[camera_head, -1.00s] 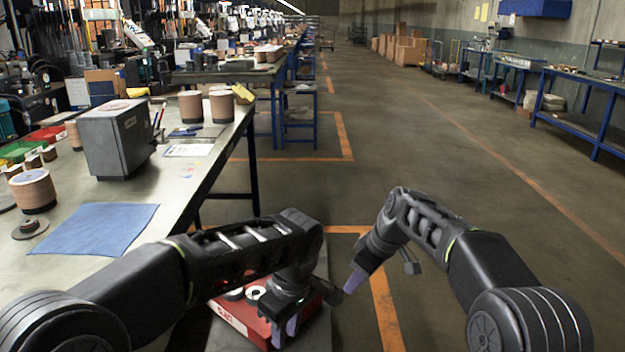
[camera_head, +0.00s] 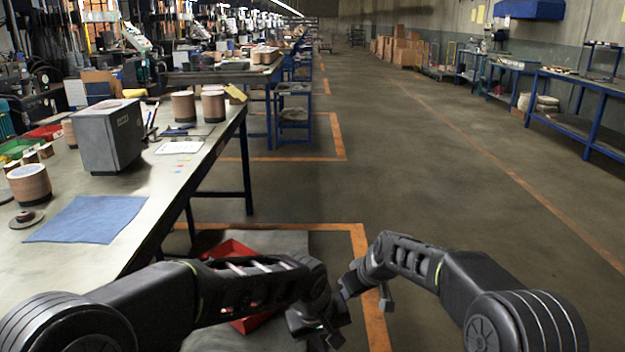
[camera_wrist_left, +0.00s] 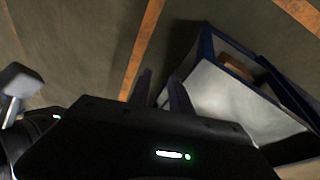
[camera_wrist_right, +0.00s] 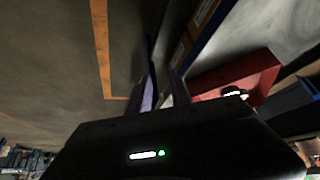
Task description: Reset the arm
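My left gripper (camera_head: 320,338) hangs low at the bottom of the head view, just right of the red box. In the left wrist view its two fingers (camera_wrist_left: 160,88) stand apart with nothing between them. My right arm reaches in from the right, and its wrist folds inward close to the left one. My right gripper shows in the right wrist view (camera_wrist_right: 161,85), with its fingers apart and empty. In the head view its fingers are largely hidden. The red box (camera_head: 232,247) is partly covered by my left arm; it also shows in the right wrist view (camera_wrist_right: 265,68).
The red box stands on a low grey surface (camera_head: 285,240). At left, a workbench (camera_head: 190,187) carries a blue cloth (camera_head: 88,219), a grey metal box (camera_head: 111,138) and brown cylindrical stacks (camera_head: 29,184). The floor ahead and to the right is open.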

